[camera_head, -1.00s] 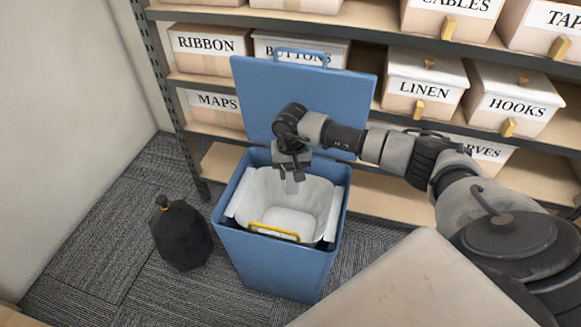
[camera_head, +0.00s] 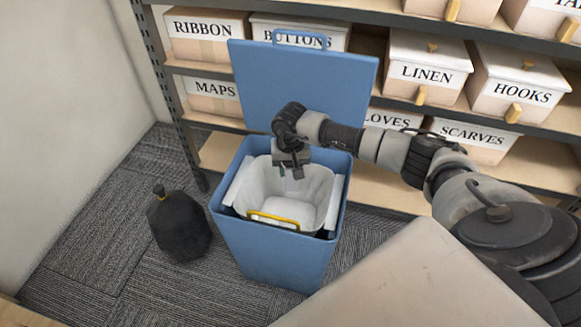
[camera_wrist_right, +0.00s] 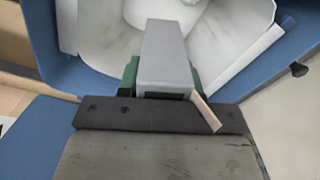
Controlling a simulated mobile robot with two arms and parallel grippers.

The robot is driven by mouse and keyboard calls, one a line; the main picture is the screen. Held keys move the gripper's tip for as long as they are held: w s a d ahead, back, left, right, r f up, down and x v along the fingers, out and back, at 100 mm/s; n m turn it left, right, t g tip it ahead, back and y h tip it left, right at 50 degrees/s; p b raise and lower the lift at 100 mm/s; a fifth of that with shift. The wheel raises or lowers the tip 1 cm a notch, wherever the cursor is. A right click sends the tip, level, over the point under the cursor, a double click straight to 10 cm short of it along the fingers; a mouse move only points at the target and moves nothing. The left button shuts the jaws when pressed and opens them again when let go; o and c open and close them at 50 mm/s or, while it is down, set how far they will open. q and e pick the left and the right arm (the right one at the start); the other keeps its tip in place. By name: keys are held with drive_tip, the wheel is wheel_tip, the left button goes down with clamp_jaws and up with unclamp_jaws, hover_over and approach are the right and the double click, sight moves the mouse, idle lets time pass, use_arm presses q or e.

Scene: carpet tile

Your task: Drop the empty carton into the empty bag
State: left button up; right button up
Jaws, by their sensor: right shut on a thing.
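The empty bag is a white liner (camera_head: 312,182) hanging open inside a blue bin (camera_head: 268,254) with its lid raised; the liner also shows in the wrist view (camera_wrist_right: 95,28). My right gripper (camera_head: 292,170) is over the bag's opening, towards its back side. It is shut on a small green thing, seemingly the carton (camera_wrist_right: 130,74), with a thin beige edge sticking out at the right. The grey finger hides most of it, and in the head view only a green speck shows. My left gripper is not in view.
The bin's blue lid (camera_head: 305,88) stands upright behind my wrist. A tied black bag (camera_head: 180,226) stands on the carpet left of the bin. A shelf with labelled boxes (camera_head: 428,68) is behind. A yellow handle (camera_head: 273,219) lies at the bin's front.

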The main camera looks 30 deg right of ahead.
drive_tip(key=o, duration=1)
drive_tip(key=shift+r, duration=0.1)
drive_tip(key=shift+r, duration=0.3)
wheel_tip(320, 180, up, 10)
drive_tip(key=shift+p, duration=0.75)
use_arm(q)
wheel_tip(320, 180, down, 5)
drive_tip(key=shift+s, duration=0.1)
